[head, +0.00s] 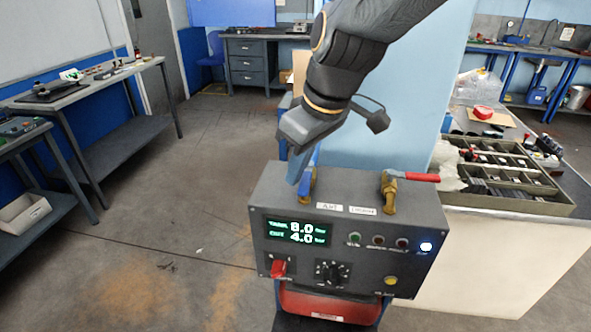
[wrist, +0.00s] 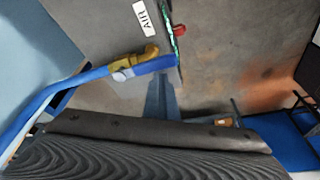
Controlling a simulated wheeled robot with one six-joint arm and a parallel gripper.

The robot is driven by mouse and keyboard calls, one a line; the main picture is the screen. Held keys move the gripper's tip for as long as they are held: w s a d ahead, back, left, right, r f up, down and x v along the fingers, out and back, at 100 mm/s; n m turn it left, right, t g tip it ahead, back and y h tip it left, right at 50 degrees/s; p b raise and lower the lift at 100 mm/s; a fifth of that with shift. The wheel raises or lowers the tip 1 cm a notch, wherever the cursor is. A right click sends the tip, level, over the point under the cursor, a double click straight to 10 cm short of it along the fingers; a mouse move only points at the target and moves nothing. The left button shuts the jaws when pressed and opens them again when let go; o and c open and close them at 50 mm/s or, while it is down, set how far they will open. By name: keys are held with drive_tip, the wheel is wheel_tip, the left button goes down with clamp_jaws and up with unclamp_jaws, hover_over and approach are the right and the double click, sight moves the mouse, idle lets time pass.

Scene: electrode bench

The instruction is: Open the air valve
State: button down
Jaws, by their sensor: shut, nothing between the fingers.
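The air valve has a brass body (head: 307,191) and a blue lever (head: 314,162). It stands at the top left of a dark grey control box (head: 290,190). In the wrist view the blue lever (wrist: 155,66) and brass body (wrist: 150,52) lie near a white AIR label (wrist: 145,17). My gripper (head: 299,172) is shut and empty, pointing down right at the blue lever and partly covering it. In the wrist view its narrow fingers (wrist: 162,92) end close beside the lever; I cannot tell whether they touch it.
A second brass valve with a red lever (head: 420,177) stands to the right on the box. The box front has a lit display (head: 297,232), lamps, a red switch (head: 278,267) and a knob (head: 331,272). A bench with a sectioned tray (head: 515,190) is at right. Floor at left is clear.

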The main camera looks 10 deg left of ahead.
drive_tip(key=a+p, duration=0.1)
drive_tip(key=a, duration=0.2)
drive_tip(key=shift+s+a, duration=0.2)
drive_tip(key=shift+w+a+r, duration=0.1)
drive_tip(key=shift+a+r, duration=0.15)
drive_tip(key=shift+r, duration=0.05)
drive_tip(key=w+b+v, duration=0.1)
drive_tip(key=b+v, duration=0.1)
drive_tip(key=v, duration=0.7)
drive_tip(key=shift+w+d+r, duration=0.15)
drive_tip(key=shift+d+r, duration=0.05)
drive_tip(key=shift+d, duration=0.15)
